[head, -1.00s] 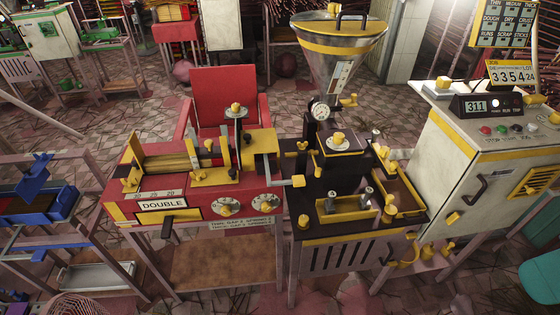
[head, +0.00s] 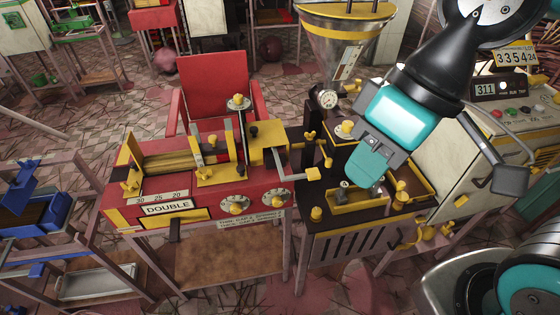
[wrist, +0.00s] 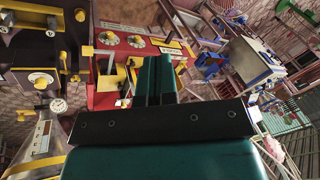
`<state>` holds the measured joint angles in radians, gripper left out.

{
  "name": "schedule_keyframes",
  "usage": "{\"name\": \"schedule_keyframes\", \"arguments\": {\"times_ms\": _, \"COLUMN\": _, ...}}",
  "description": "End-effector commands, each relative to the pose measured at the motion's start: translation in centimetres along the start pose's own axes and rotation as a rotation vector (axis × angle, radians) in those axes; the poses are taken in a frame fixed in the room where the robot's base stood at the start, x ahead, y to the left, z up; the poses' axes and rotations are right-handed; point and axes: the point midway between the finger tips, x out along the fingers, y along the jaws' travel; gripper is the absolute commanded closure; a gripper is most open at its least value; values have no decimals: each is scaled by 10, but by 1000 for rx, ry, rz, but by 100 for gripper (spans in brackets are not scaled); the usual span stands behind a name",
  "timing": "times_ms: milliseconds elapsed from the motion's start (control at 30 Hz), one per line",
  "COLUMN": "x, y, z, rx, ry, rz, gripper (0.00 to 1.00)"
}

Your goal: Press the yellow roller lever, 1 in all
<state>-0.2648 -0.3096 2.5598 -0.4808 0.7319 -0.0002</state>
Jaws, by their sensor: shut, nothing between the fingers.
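A red roller machine (head: 210,218) marked DOUBLE stands left of centre in the head view; it also shows in the wrist view (wrist: 122,48). A crank with a yellow grip (head: 312,174) juts from its right side, and several yellow knobs and brackets sit on top. I cannot tell for sure which yellow part is the roller lever. My gripper (head: 361,184) is shut and empty, with teal fingers pointing down. It appears over the dark extruder table, right of the yellow grip, and hides part of that table. Its closed fingers also show in the wrist view (wrist: 158,75).
The extruder's steel hopper (head: 345,42) with a dial gauge (head: 328,99) rises behind the dark table. A yellow-rimmed tray (head: 357,200) lies close below my gripper. A pale control cabinet (head: 445,160) stands right. A red chair (head: 215,88) is behind the red machine.

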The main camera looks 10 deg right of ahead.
Motion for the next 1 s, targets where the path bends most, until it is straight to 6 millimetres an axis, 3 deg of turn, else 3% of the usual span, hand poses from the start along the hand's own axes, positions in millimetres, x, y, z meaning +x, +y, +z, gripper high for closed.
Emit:
{"name": "schedule_keyframes", "arguments": {"times_ms": 367, "x": 0, "y": 1, "z": 0, "rx": -3, "ry": 0, "rz": 1, "gripper": 100}}
{"name": "schedule_keyframes", "arguments": {"times_ms": 467, "x": 6, "y": 13, "z": -12, "rx": -53, "ry": -12, "rz": 20, "gripper": 100}}
{"name": "schedule_keyframes", "arguments": {"times_ms": 567, "x": 20, "y": 44, "z": -38, "rx": -187, "ry": -46, "rz": 64, "gripper": 100}}
{"name": "schedule_keyframes", "arguments": {"times_ms": 800, "x": 71, "y": 154, "z": -116, "rx": -644, "ry": -214, "rz": 158, "gripper": 100}}
{"name": "schedule_keyframes", "arguments": {"times_ms": 900, "x": 89, "y": 187, "z": -136, "rx": -790, "ry": -280, "rz": 164, "gripper": 100}}
{"name": "schedule_keyframes", "arguments": {"times_ms": 1000, "x": 101, "y": 208, "z": -148, "rx": -885, "ry": -323, "rz": 161, "gripper": 100}}
